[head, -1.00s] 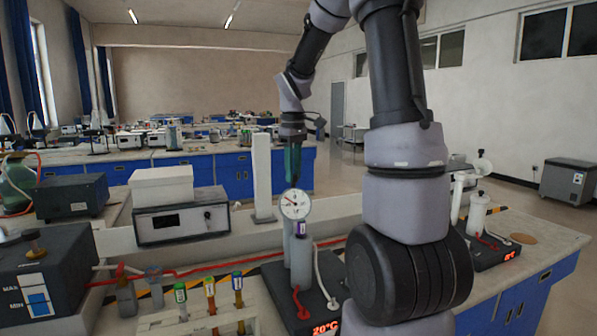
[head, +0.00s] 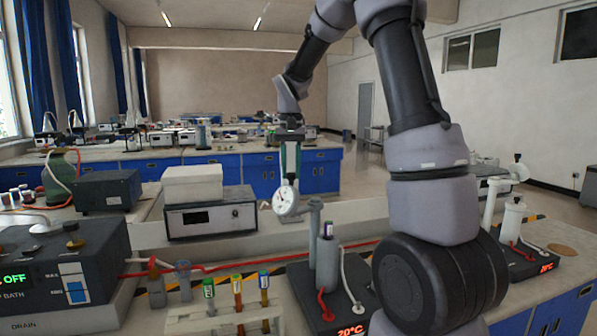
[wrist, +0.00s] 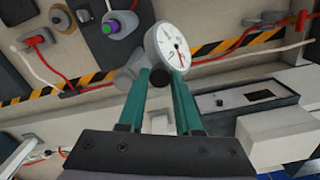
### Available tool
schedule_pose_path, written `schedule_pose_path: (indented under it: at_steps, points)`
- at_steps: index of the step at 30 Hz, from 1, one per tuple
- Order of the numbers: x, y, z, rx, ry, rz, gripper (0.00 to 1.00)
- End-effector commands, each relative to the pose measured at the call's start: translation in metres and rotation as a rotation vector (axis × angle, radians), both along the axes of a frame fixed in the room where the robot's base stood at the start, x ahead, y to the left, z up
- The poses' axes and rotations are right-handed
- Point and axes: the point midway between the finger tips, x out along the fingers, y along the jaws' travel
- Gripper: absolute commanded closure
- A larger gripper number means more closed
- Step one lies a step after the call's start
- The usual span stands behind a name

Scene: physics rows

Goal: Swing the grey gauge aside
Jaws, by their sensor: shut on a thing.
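The grey gauge (head: 285,201) has a round white dial and sits on a side arm on a grey post (head: 315,225). In the head view it stands out to the left of the post, its dial turned partly away. My gripper (head: 290,178) comes down from above with its teal fingers on the gauge, and it is shut on it. In the wrist view the dial (wrist: 172,47) shows just beyond the fingertips (wrist: 164,75), and the grey arm of the gauge runs to the left. The exact contact is partly hidden by the fingers.
A grey cylinder with a purple cap (head: 327,262) stands close by the post on a black heater base (head: 305,290). A rack (head: 225,320) of coloured vials is in front. A white box on an instrument (head: 210,218) stands left. Red tubing crosses the bench.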

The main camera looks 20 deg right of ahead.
Motion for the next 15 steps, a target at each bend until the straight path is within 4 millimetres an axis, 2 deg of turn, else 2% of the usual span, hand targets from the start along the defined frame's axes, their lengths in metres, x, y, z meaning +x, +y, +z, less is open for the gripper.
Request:
schedule_pose_path:
  at_steps: [6,15]
  points:
    - [0.015,0.006,0.001,0.000,-0.003,-0.145,1.00]
    - [0.026,0.008,0.001,0.000,-0.002,-0.257,1.00]
